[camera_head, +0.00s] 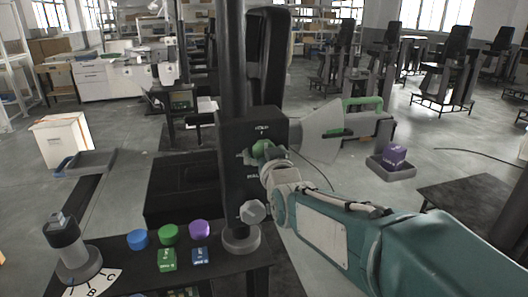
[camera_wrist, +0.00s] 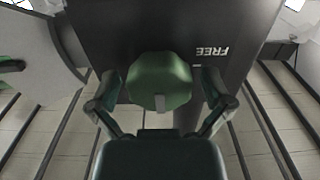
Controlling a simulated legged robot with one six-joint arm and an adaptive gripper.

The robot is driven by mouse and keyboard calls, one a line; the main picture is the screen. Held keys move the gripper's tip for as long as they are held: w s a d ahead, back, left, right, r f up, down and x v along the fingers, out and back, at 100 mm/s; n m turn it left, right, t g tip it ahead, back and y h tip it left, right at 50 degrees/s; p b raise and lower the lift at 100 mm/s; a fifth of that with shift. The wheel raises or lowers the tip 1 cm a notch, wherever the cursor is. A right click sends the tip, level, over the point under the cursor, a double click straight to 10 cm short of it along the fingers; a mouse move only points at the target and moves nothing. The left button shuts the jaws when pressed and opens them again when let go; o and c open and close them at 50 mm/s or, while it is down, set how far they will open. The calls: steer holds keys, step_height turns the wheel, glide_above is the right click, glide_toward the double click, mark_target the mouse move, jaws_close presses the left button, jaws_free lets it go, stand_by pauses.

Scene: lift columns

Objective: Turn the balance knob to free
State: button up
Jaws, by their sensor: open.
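The green balance knob (camera_head: 261,147) sits on the front of a black box (camera_head: 238,182) on the dark column. In the wrist view the knob (camera_wrist: 160,80) is a faceted green piece with a pale pointer block at its near edge. The word FREE (camera_wrist: 212,51) appears upside down on the box, right of the knob. My gripper (camera_head: 268,158) is at the knob; in the wrist view my gripper (camera_wrist: 160,92) is open, one finger on each side of it. Whether either finger touches it I cannot tell. My wrist partly hides the lettering in the head view.
A grey faceted knob (camera_head: 252,212) is below the box. A purple block (camera_head: 395,155) lies in a grey tray at right.

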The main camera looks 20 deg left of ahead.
steer(key=c, duration=1)
steer(key=n, duration=0.9)
steer(key=shift+n, duration=0.3)
steer(key=n, duration=0.4)
steer(key=shift+f+n, duration=0.1)
steer(key=shift+n, duration=2)
steer(key=shift+f, duration=0.1)
